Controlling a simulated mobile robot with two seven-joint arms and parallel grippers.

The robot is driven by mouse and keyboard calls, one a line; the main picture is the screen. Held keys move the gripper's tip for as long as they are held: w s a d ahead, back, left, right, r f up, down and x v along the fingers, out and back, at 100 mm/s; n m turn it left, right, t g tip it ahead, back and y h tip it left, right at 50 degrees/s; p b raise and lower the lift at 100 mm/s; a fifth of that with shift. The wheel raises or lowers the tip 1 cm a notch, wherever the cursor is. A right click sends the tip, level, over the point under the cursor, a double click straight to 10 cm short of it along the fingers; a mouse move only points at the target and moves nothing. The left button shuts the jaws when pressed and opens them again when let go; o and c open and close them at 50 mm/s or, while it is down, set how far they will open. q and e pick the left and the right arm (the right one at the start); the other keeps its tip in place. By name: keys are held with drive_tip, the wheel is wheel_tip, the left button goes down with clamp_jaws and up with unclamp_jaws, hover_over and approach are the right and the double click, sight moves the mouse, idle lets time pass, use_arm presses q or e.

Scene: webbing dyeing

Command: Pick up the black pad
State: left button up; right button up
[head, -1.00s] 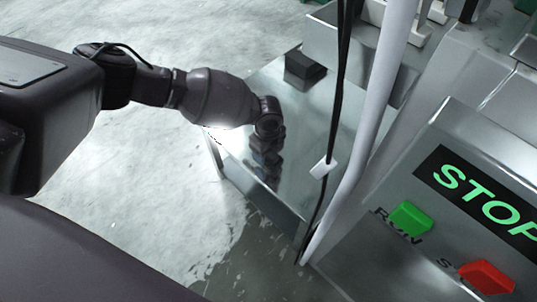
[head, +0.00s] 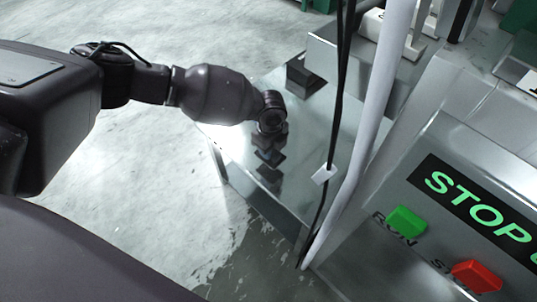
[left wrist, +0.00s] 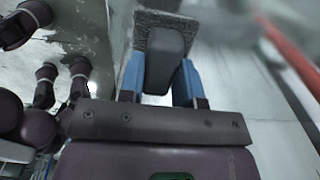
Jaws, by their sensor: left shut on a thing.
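My left gripper (head: 268,153) is over the near part of the shiny metal table (head: 305,125). In the left wrist view its two blue fingers (left wrist: 157,82) are shut on the dark grey grip of the black pad (left wrist: 168,45). The pad's rough, speckled grey part shows beyond the grip. In the head view the held pad is small and dark under the gripper, and I cannot tell it clearly from its reflection. Whether it touches the table is unclear. My right gripper is not in view.
A separate black block (head: 303,77) stands farther back on the table by a metal bin wall. A white pole (head: 375,130) and black cables rise right of the gripper. A panel with a green button (head: 407,221) and red button (head: 477,276) stands at right.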

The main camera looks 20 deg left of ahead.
use_arm(q)
wheel_tip(320, 180, up, 16)
drive_tip(key=p, duration=0.4)
drive_tip(key=shift+f, duration=0.25)
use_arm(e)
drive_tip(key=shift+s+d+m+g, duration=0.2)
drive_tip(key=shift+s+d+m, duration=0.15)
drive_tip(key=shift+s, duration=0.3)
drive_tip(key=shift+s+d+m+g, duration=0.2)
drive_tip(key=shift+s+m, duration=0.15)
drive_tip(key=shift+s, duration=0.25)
